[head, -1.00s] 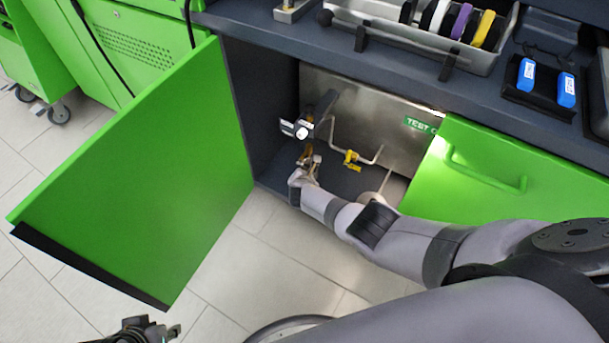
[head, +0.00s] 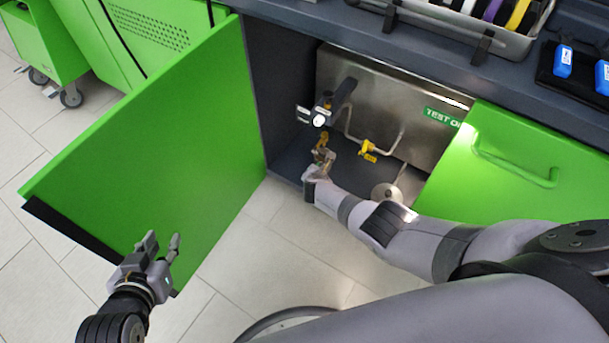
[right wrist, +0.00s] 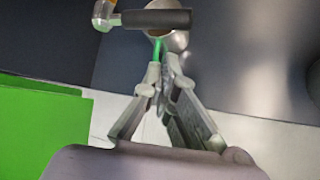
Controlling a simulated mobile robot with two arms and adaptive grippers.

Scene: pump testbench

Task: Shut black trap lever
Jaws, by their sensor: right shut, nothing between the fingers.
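A black cylindrical lever (right wrist: 155,19) lies level across the top of the right wrist view, joined at its left end to a metal fitting (right wrist: 104,15). My right gripper (right wrist: 163,68) is shut and empty, its fingertips just below the lever in that picture. Whether they touch it I cannot tell. In the head view my right gripper (head: 325,160) is inside the open cabinet, by yellow-brass fittings (head: 321,140); the lever is not clear there. My left gripper (head: 162,242) is open and empty in front of the open green door.
The open green door (head: 150,150) stands out at left, and a closed green door (head: 520,160) is at right. A yellow-handled valve (head: 367,150) on a pipe sits right of my right gripper. The worktop (head: 420,55) overhangs the cabinet.

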